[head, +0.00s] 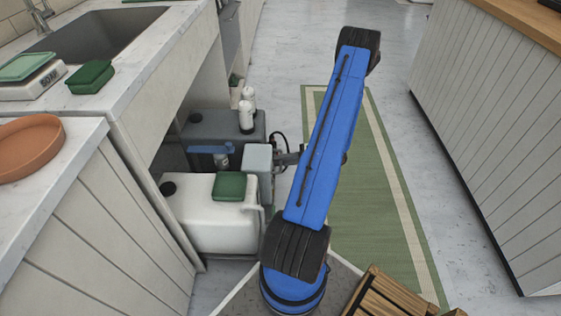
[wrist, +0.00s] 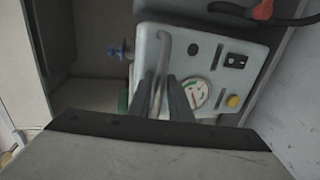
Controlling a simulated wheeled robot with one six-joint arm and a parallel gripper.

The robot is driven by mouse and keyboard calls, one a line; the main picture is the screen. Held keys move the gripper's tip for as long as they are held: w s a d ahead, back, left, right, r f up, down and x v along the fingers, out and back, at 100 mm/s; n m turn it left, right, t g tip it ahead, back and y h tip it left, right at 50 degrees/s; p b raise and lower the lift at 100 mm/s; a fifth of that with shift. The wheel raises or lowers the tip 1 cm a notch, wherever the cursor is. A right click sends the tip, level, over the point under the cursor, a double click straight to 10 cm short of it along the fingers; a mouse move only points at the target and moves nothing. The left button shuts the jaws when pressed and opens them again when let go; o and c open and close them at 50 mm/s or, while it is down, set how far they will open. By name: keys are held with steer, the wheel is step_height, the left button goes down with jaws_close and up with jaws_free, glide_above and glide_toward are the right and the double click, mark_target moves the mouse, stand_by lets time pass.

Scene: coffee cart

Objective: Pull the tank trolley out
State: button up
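The tank trolley stands under the counter, with a white tank (head: 212,215) in front and a dark grey tank (head: 190,128) behind. A pale grey box (head: 257,160) sits at its outer side. In the wrist view its panel (wrist: 208,50) carries a gauge (wrist: 198,93), a switch and a yellow button. A grey bar handle (wrist: 165,48) stands out from the panel. My gripper (wrist: 161,82) appears open, one finger on each side of the handle; contact is unclear. In the head view my gripper (head: 288,158) is partly hidden by my blue arm.
A green box (head: 229,187) lies on the white tank, and white bottles (head: 246,115) stand on the grey one. A green mat (head: 375,190) covers the aisle floor. A panelled counter (head: 490,120) bounds the right; a wooden crate (head: 385,298) is at the bottom.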

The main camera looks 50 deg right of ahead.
steer(key=v, duration=1.7)
steer(key=shift+s, duration=0.25)
steer(key=shift+d, duration=0.1)
